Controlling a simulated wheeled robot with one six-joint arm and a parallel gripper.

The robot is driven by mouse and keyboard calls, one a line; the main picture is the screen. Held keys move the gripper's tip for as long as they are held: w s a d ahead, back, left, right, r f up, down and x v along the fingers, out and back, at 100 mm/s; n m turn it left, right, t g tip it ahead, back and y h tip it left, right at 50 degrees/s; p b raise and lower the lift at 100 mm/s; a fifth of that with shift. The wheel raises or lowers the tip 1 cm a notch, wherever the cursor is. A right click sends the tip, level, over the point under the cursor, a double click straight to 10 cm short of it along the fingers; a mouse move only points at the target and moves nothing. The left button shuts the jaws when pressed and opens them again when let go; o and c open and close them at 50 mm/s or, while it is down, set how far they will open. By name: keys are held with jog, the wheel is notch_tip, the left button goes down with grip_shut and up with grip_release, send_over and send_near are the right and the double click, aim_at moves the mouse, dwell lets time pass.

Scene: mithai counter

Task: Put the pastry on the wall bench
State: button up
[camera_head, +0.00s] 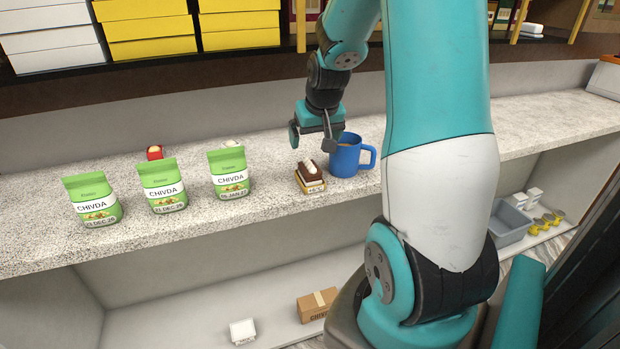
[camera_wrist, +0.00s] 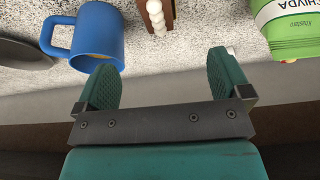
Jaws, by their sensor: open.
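The pastry (camera_head: 312,175), dark brown on top with white cream and a pale base, sits on the speckled counter (camera_head: 262,190) along the wall, with a small label at its front. In the wrist view the pastry (camera_wrist: 147,14) shows at the top edge, partly cut off. My gripper (camera_head: 311,140) is open and empty, above and behind the pastry, apart from it. Its two green fingers (camera_wrist: 160,80) show in the wrist view with nothing between them. I cannot tell whether this counter is the wall bench.
A blue mug (camera_head: 345,157) stands close to the pastry's right. Several green chivda bags, one of them here (camera_head: 229,172), stand to its left. A small red item (camera_head: 154,152) lies behind them. Below are a cardboard box (camera_head: 317,305) and a grey bin (camera_head: 509,224). Counter right of my arm is clear.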

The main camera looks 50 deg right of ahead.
aim_at(310, 167)
jog(key=p+x, duration=0.1)
jog(key=x, duration=0.9)
jog(key=shift+s+p+x, duration=0.1)
jog(key=shift+p+x, duration=0.3)
jog(key=shift+x, duration=0.85)
jog(key=shift+s+p+x, duration=0.15)
jog(key=shift+p+x, duration=0.25)
jog(key=shift+x, duration=0.85)
jog(key=shift+d, duration=0.15)
jog(key=c, duration=1.1)
